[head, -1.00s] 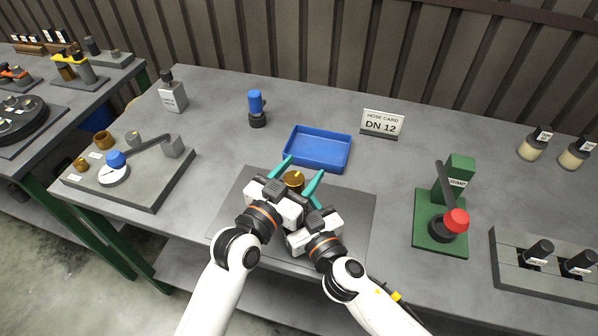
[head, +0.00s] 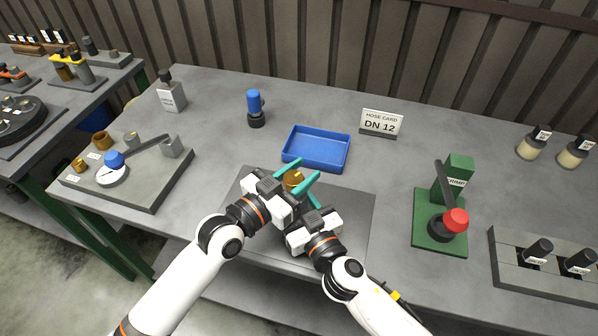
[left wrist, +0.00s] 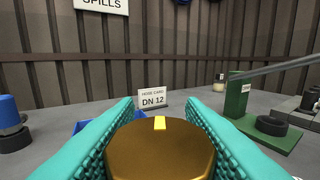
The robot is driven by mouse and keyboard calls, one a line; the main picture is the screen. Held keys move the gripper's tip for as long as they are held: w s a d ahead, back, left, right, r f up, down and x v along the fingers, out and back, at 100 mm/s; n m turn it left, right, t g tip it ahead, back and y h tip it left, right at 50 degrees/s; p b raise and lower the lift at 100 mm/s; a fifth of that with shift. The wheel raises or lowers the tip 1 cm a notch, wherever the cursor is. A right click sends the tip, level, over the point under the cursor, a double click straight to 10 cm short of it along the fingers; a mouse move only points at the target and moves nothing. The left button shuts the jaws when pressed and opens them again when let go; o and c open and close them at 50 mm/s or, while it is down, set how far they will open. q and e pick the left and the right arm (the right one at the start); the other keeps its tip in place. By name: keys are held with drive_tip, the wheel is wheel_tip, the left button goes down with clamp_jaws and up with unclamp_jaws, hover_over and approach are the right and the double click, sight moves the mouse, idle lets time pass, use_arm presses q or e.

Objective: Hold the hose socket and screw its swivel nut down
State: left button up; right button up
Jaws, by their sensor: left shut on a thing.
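The brass swivel nut (head: 294,177) sits above the grey mat, between the teal fingers of my left gripper (head: 298,178). In the left wrist view the nut (left wrist: 160,150) is a large faceted brass piece with a yellow mark on its far top edge, and a jaw (left wrist: 105,140) presses on each side of it. My left gripper is shut on the nut. My right gripper (head: 314,205) is just below and right of it, close to the left one. Its fingertips are mostly hidden, so its grip cannot be told. The hose socket under the nut is hidden by the grippers.
A blue tray (head: 316,165) lies just behind the grippers, with the DN 12 card (head: 381,123) behind it. A blue-topped bottle (head: 255,108) and a grey fixture plate (head: 150,193) are left. The grey mat (head: 350,225) is otherwise bare.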

use_arm(q)
drive_tip(key=shift+s+m+g+h, duration=0.1)
drive_tip(key=shift+m+g+h, duration=0.2)
drive_tip(key=shift+g, duration=0.1)
drive_tip(key=o, duration=1)
drive_tip(key=v, duration=1.2)
use_arm(e)
drive_tip(key=o, duration=1.4)
drive_tip(key=shift+s, duration=0.1)
